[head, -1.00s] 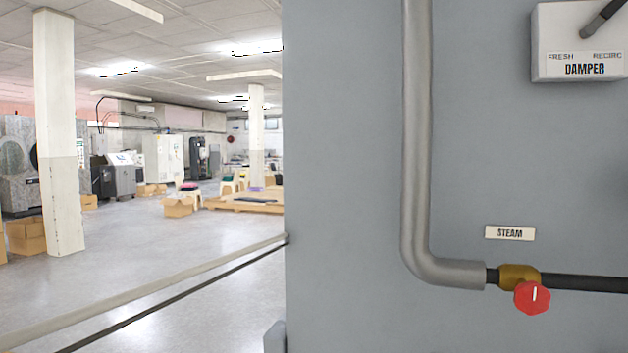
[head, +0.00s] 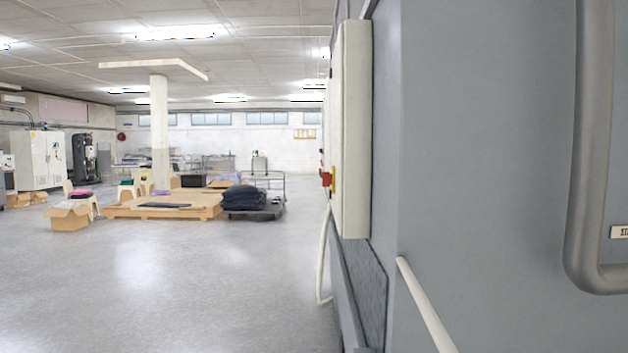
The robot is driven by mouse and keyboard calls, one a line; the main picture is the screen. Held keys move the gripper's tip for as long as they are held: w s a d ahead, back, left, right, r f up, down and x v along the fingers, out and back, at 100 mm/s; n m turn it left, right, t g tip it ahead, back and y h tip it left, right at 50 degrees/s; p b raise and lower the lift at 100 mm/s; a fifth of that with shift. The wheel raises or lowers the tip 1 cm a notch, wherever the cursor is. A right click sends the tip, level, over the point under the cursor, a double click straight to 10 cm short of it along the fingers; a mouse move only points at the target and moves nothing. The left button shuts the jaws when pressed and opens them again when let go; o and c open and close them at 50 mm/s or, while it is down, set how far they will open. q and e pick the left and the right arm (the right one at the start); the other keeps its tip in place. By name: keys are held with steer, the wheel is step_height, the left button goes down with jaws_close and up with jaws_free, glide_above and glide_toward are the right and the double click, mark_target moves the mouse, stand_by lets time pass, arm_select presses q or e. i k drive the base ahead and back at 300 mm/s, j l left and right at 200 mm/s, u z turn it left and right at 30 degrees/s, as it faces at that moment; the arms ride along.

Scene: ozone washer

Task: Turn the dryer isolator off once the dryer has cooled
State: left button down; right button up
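A large grey machine casing (head: 480,170) fills the right of the head view. A pale cabinet (head: 355,130) is mounted on its side, seen nearly edge-on. A small red part with a yellow piece beside it (head: 326,179) sticks out from the cabinet's far-left face. It may be the isolator handle, but its position and any label are too small and oblique to read. Neither of my grippers is in view.
A grey pipe (head: 590,150) runs down the casing at right. A pale hose (head: 323,260) hangs below the cabinet. Open floor (head: 200,290) lies to the left. Farther back are a cardboard box (head: 70,217), a wooden pallet (head: 165,206) and a loaded cart (head: 252,205).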

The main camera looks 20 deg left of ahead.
mark_target(327, 177)
steer(key=j+u, duration=0.2)
steer(key=j, duration=1.2)
steer(key=i+j+u, duration=0.35)
steer(key=i, duration=0.15)
steer(key=i+j+u, duration=0.2)
steer(key=i+u, duration=0.15)
steer(key=i, duration=0.2)
steer(key=i+j+u, duration=0.1)
steer(key=i+u, duration=0.2)
steer(key=i, duration=2.5)
steer(key=i+j+z, duration=0.1)
steer(key=i+z, duration=0.2)
steer(key=i, duration=0.2)
steer(key=i+j+z, duration=0.35)
steer(key=i, duration=0.15)
steer(key=i+j+z, duration=0.3)
steer(key=i, duration=0.2)
steer(key=i+j+z, duration=0.8)
steer(key=j+z, duration=0.25)
steer(key=j, duration=0.2)
steer(key=l+z, duration=0.1)
steer(key=z, duration=0.35)
steer(key=l+z, duration=0.15)
steer(key=z, duration=0.25)
steer(key=l+z, duration=0.1)
steer(key=z, duration=0.35)
steer(key=l+z, duration=0.1)
steer(key=z, duration=0.35)
steer(key=i+j, duration=0.05)
